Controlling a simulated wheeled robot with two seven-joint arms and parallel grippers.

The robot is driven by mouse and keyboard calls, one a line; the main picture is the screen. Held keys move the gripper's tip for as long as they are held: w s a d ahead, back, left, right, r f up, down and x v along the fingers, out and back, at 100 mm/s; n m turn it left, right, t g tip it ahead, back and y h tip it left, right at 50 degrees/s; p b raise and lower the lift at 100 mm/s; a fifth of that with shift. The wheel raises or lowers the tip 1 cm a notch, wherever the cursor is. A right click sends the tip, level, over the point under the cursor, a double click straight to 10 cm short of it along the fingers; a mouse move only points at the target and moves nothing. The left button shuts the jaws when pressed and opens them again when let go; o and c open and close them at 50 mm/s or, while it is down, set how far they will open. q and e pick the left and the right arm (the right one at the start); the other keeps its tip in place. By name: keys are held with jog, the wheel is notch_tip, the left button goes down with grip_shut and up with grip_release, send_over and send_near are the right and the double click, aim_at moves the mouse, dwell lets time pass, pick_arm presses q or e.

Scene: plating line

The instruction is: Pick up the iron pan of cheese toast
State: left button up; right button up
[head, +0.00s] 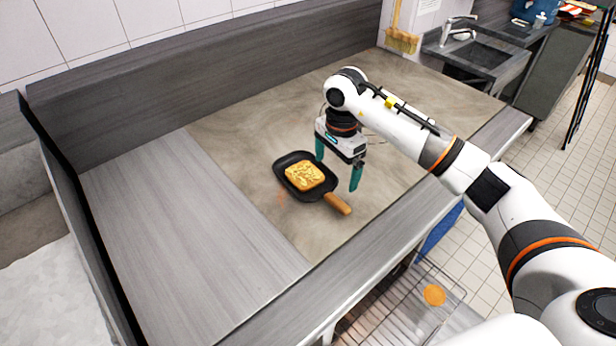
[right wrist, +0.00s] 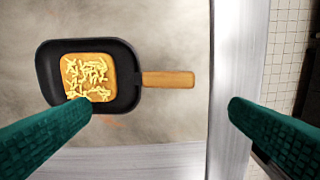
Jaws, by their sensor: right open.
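The iron pan (head: 291,164) is black, with a wooden handle (head: 337,203) pointing to the lower right in the head view. It rests flat on the counter with a square cheese toast (head: 305,176) inside. In the right wrist view the pan (right wrist: 124,72) is at the left, its handle (right wrist: 168,79) pointing right, and the toast (right wrist: 88,77) shows shredded cheese on top. My right gripper (head: 337,172) is open and empty, its green fingers pointing down beside the pan, above the handle side. In the right wrist view the fingers (right wrist: 160,125) are wide apart. My left gripper is out of view.
The counter (head: 230,125) is clear around the pan, with a grey wood-look section (head: 170,230) at left. A raised back panel (head: 180,70) runs behind. A sink (head: 480,55) and a brush (head: 402,42) are at the far end. A wire rack (head: 390,315) is below the front edge.

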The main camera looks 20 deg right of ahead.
jog(key=p, duration=0.3)
send_over(335, 199)
jog(key=f, duration=0.6)
jog(key=shift+s+f, duration=0.1)
jog(key=shift+s, duration=0.1)
notch_tip(335, 199, down, 4)
jog(key=shift+f+p, duration=0.1)
jog(key=shift+p, duration=1.05)
jog(key=shift+f, duration=0.55)
jog(key=shift+w, duration=0.1)
jog(key=c, duration=1.4)
jog(key=shift+w+r, duration=0.15)
jog(key=shift+c, duration=0.3)
